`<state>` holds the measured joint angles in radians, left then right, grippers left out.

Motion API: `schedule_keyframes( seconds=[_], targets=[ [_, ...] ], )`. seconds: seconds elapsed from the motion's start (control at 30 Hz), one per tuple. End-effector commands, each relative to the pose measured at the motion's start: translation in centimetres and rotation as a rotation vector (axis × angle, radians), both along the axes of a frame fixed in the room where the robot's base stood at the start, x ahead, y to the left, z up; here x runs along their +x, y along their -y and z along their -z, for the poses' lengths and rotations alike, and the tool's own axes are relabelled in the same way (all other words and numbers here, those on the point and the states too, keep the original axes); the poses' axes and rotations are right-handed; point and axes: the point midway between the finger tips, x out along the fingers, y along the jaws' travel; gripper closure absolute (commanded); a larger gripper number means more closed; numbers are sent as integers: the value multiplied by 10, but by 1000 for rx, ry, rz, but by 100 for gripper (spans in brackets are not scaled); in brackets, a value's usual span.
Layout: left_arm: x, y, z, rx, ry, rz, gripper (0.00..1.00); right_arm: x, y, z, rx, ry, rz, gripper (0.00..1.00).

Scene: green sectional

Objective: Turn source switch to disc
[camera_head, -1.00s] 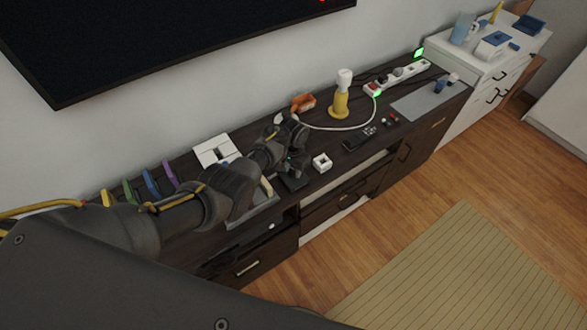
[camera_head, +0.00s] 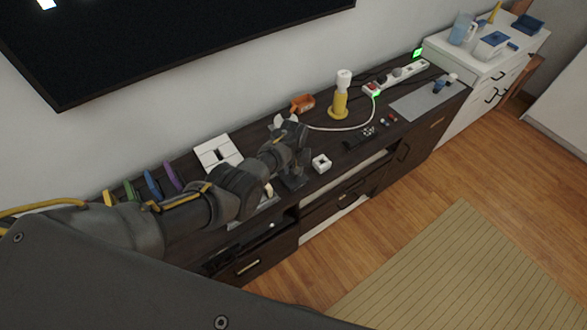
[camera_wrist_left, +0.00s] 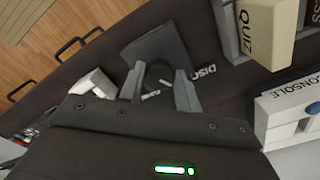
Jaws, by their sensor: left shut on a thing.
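The source switch (camera_wrist_left: 160,46) shows in the left wrist view as a dark block on the dark cabinet top, with white DISC lettering (camera_wrist_left: 206,72) beside it. My left gripper (camera_wrist_left: 160,78) is at the switch, its two grey fingers shut on it; the held part is mostly hidden between them, and I cannot tell which setting it points to. In the head view the switch (camera_head: 293,183) is a small dark block by the cabinet's front edge, partly covered by my left gripper (camera_head: 288,160). My right gripper is not in view.
A white box (camera_wrist_left: 294,112) marked CONSOLE and a tray (camera_wrist_left: 229,32) with a beige QUIZ block (camera_wrist_left: 268,30) are close to the gripper. A white square holder (camera_head: 321,164) stands right of the switch. The television (camera_head: 180,40) hangs above; a yellow bottle (camera_head: 338,103) stands farther right.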

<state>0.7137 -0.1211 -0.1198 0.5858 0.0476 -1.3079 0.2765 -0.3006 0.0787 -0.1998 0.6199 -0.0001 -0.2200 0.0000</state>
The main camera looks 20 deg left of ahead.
Motion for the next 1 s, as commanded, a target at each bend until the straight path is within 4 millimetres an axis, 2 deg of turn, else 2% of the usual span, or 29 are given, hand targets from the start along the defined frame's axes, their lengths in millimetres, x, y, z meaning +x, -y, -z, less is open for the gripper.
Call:
schedule_keyframes(
  seconds=[0.4,0.97,1.0],
  targets=[
    [1,1,0,-1,1,-191,89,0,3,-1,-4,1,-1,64],
    [1,1,0,0,1,-220,89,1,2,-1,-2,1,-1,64],
    [1,1,0,0,1,-220,62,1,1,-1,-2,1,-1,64]
  ],
)
